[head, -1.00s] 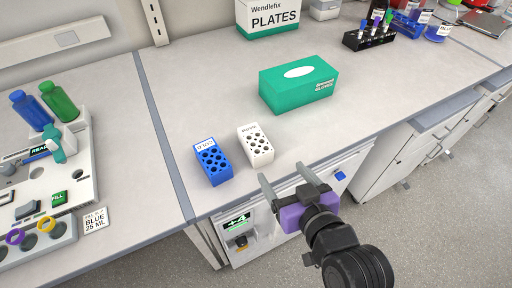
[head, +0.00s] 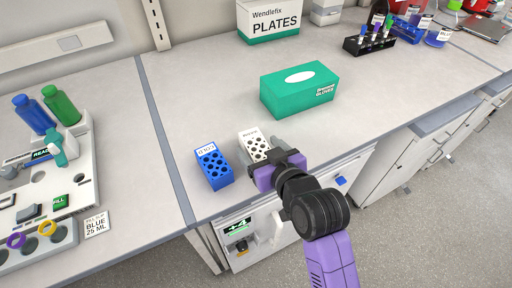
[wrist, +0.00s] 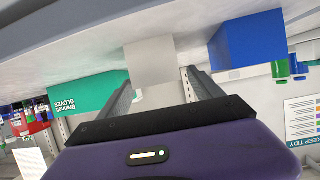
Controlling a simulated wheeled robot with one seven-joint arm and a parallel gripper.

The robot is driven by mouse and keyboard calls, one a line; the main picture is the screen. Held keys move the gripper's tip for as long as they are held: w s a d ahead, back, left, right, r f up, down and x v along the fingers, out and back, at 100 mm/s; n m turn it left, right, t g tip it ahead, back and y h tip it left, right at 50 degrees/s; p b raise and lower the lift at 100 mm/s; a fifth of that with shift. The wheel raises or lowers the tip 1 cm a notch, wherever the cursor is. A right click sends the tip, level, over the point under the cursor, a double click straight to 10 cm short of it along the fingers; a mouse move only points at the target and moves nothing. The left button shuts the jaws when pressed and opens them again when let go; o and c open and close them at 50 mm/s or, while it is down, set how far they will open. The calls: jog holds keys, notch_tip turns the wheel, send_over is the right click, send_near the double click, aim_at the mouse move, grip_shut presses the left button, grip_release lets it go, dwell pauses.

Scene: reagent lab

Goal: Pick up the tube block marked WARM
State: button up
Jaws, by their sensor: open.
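A white tube block (head: 250,138) with round holes and a label stands near the counter's front edge. A blue tube block (head: 213,167) stands just left of it. In the wrist view, which looks upside down, the white block (wrist: 150,60) shows between the two spread fingers of the gripper (wrist: 160,78). The blue block (wrist: 248,42) is outside them.
A green glove box (head: 298,92) stands behind the blocks. A white and green plates box (head: 272,20) and a black tube rack (head: 368,44) are farther back. A device with bottles (head: 50,180) is at left. The counter between is clear.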

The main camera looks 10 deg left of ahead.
jog(key=shift+c, duration=0.2)
grip_shut()
jog(key=shift+w, duration=0.1)
